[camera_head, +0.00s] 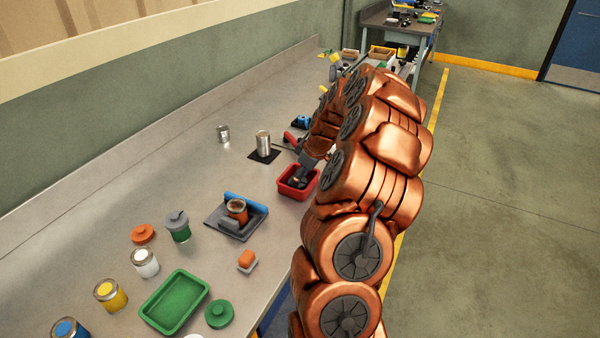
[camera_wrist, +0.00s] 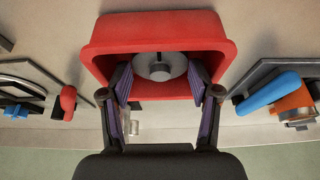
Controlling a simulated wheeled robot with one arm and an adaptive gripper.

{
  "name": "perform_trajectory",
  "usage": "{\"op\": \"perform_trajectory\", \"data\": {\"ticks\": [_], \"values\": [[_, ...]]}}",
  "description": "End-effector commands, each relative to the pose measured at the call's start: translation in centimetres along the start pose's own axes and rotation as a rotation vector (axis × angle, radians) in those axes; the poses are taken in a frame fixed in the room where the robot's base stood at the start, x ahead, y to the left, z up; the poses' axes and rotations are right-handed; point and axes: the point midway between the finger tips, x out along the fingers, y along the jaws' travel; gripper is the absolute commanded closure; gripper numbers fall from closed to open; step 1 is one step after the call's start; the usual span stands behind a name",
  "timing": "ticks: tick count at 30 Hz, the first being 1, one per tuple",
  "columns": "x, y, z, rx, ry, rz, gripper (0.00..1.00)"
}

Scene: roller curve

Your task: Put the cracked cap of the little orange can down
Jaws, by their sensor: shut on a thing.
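The cap is a round grey disc (camera_wrist: 160,67) with a darker knob at its middle. In the wrist view it lies between my fingertips, within the rim of the red tray (camera_wrist: 120,33). My gripper (camera_wrist: 160,76) is shut on it, with one finger at each side. I cannot tell whether the cap touches the tray floor, and no crack is clear. In the head view, my gripper (camera_head: 298,181) reaches down into the red tray (camera_head: 291,191). The little orange can (camera_head: 237,211) stands open in a clamp with a blue handle on a dark plate.
A silver can (camera_head: 263,143) on a black mat stands beyond the red tray. A green tray (camera_head: 175,303), a green lid (camera_head: 219,314), an orange lid (camera_head: 143,233) and several paint cans stand nearer. An orange and grey block (camera_head: 246,262) lies near the bench edge. The bench back is mostly clear.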

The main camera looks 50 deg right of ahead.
Motion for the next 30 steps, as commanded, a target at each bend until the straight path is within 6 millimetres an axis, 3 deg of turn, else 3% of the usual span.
{"op": "perform_trajectory", "data": {"ticks": [16, 17, 20, 30], "values": [[0.61, 0.07, 0.23, -0.001, 0.001, 0.003, 0.56], [0.58, 0.08, 0.22, -0.001, 0.001, 0.003, 0.37], [0.48, 0.08, 0.19, -0.001, 0.001, 0.003, 0.28], [0.25, 0.08, 0.10, -0.001, 0.001, 0.003, 0.28]]}}
